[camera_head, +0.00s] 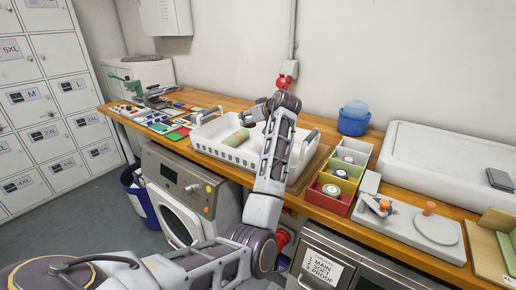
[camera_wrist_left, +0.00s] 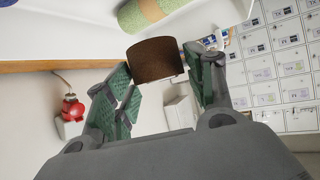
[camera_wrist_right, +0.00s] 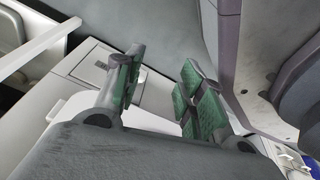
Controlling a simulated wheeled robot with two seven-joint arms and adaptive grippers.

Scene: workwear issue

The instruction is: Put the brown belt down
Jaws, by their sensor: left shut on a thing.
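The brown belt (camera_wrist_left: 155,60) shows as a dark brown rolled piece between the fingers of my left gripper (camera_wrist_left: 165,75) in the left wrist view. The gripper is shut on it. In the head view my left gripper (camera_head: 256,110) is over the white basket (camera_head: 222,165) on the wooden bench; the belt cannot be made out there, hidden by the hand. A green roll with a tan band (camera_head: 237,138) lies in the basket; it also shows just beyond the belt in the left wrist view (camera_wrist_left: 150,10). My right gripper (camera_wrist_right: 160,80) is open and empty, seen only in its own wrist view.
Small coloured bins (camera_head: 338,182) with round items stand right of the basket. A blue tub (camera_head: 354,118) and a large white lidded box (camera_head: 440,160) are behind. Coloured cards (camera_head: 178,132) and tools lie left. Lockers (camera_head: 50,100) stand far left.

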